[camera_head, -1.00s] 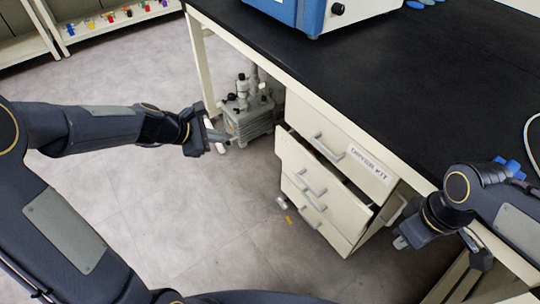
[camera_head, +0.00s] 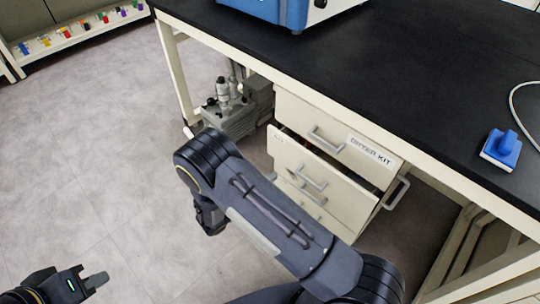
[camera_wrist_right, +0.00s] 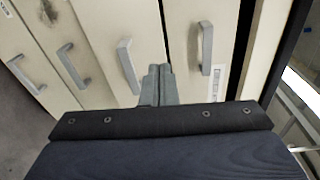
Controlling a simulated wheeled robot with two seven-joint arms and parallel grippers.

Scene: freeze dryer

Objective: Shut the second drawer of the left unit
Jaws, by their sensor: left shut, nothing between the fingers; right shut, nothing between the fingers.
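The left unit is a cream cabinet under the black bench. Its top drawer (camera_head: 304,118) is shut and carries a label. The second drawer (camera_head: 289,152) below it stands out from the unit, with a dark gap behind its front; its grey handle (camera_head: 312,178) is visible. In the right wrist view, my right gripper (camera_wrist_right: 158,72) is shut and empty before the drawer fronts, between the second drawer's handle (camera_wrist_right: 128,66) and the top drawer's handle (camera_wrist_right: 207,48). Contact cannot be told. My right arm hides it in the head view. My left gripper (camera_head: 95,281) is shut over the floor, far from the unit.
A grey pump (camera_head: 235,112) stands on the floor left of the unit. The black bench top (camera_head: 400,80) overhangs the unit and bears a blue machine (camera_head: 290,10) and a blue object (camera_head: 500,150). A grey side handle (camera_head: 397,192) sticks out right of the drawers.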

